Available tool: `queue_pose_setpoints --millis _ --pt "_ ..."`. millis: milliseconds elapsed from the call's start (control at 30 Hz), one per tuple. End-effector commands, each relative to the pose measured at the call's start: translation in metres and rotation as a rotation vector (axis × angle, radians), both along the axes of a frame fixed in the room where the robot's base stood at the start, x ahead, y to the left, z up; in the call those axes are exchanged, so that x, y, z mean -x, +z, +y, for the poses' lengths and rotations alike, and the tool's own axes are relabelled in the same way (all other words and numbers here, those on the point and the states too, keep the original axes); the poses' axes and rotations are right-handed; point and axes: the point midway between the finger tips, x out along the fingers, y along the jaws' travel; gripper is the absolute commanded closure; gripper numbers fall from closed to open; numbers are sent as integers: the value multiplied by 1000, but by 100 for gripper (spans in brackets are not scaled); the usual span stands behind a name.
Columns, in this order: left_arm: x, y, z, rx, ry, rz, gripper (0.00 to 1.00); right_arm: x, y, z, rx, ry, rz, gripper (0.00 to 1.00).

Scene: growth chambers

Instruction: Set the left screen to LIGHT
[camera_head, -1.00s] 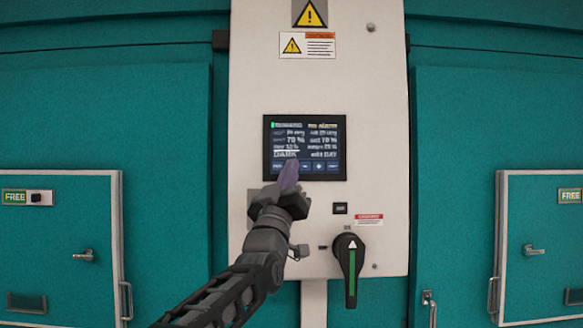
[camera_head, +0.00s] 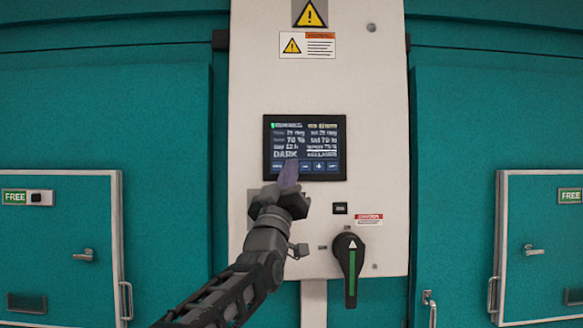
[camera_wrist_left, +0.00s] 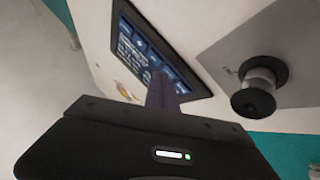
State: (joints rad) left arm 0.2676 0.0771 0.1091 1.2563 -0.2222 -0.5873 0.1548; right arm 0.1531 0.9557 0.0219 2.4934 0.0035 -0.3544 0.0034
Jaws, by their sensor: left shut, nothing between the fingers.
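The screen (camera_head: 304,147) is a dark touch panel on the pale control panel in the middle of the head view. It shows rows of white text, with the word DARK large at its lower left and a row of blue buttons along the bottom. My left gripper (camera_head: 289,174) is shut and empty, its purple fingertips in front of the screen's lower edge, hiding part of the button row. In the left wrist view the fingers (camera_wrist_left: 161,92) reach toward the screen (camera_wrist_left: 150,55); I cannot tell whether they touch it. My right gripper is not in view.
Below the screen are a black rotary handle (camera_head: 350,262) with a green stripe and a small black switch (camera_head: 340,208). Warning labels (camera_head: 307,45) are above. Teal chamber doors with FREE signs (camera_head: 14,197) stand on both sides.

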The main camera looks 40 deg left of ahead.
Motion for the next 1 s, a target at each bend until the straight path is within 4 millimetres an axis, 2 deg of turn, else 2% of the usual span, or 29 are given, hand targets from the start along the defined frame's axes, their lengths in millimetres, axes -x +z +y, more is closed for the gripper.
queue_pose_setpoints --millis 333,767,1000 --pt "10 -2 -8 1 0 -1 100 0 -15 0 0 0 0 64" --pt "12 -1 -10 1 -1 0 100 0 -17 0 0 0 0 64" --pt "26 -4 -20 0 -2 -3 100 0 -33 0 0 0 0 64"
